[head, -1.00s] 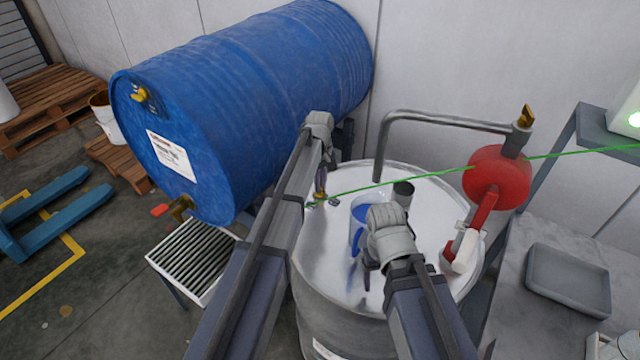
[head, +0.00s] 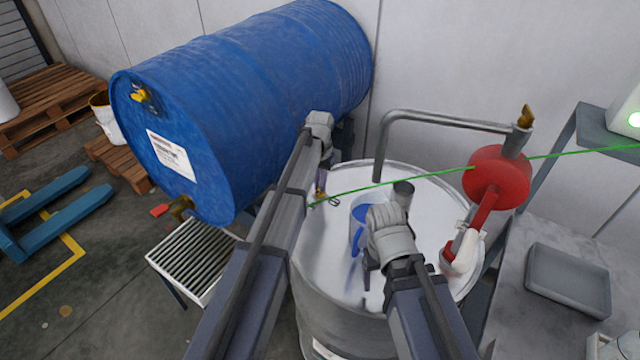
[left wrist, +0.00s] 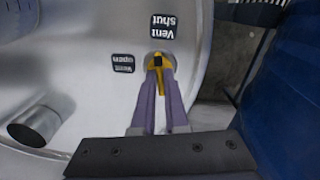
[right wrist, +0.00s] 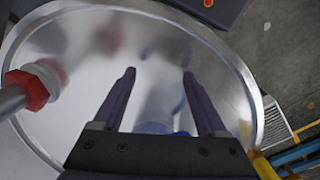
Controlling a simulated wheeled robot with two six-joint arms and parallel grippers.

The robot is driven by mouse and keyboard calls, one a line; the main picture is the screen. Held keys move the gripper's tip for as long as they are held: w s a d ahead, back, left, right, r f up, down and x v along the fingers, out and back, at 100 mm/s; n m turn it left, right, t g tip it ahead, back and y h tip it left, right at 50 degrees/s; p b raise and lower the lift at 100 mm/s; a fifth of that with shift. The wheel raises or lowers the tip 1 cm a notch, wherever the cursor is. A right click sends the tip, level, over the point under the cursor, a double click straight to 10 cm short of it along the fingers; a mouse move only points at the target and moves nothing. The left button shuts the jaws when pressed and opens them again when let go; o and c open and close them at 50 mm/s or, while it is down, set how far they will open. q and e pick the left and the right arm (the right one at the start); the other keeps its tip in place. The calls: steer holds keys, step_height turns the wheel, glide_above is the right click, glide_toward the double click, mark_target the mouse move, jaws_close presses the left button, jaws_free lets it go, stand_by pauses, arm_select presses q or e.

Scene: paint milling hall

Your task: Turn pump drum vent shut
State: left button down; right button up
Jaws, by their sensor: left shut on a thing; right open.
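The silver pump drum (head: 325,245) stands upright in the middle of the head view. Its yellow vent handle (left wrist: 157,62) is on the lid near the rim, in the left wrist view. A "Vent shut" label (left wrist: 163,26) is above the handle there, and a "Vent open" label (left wrist: 122,63) is to its left, both upside down. My left gripper (left wrist: 158,75) is shut on the vent handle; its fingers partly hide it, so its exact pointing is hard to tell. My right gripper (right wrist: 159,74) is open and empty above the lid.
A red rounded part (head: 497,178) and a bent pipe (head: 440,118) rise at the right. The blue drum (head: 250,85) lies close to my left arm.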

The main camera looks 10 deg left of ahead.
arm_select(q)
steer(key=shift+m, duration=0.9)
steer(key=c, duration=0.9)
jaws_free()
steer(key=shift+c, duration=0.2)
steer(key=shift+r, duration=0.15)
arm_select(e)
steer(key=shift+r, duration=0.1)
arm_select(q)
step_height(320, 180, up, 8)
steer(key=p, duration=0.8)
steer(key=shift+f, duration=0.2)
arm_select(e)
step_height(320, 180, up, 8)
steer(key=shift+f, duration=0.2)
arm_select(q)
steer(key=shift+s+f, duration=0.1)
steer(key=shift+s, duration=0.05)
arm_select(e)
steer(key=shift+s, duration=0.1)
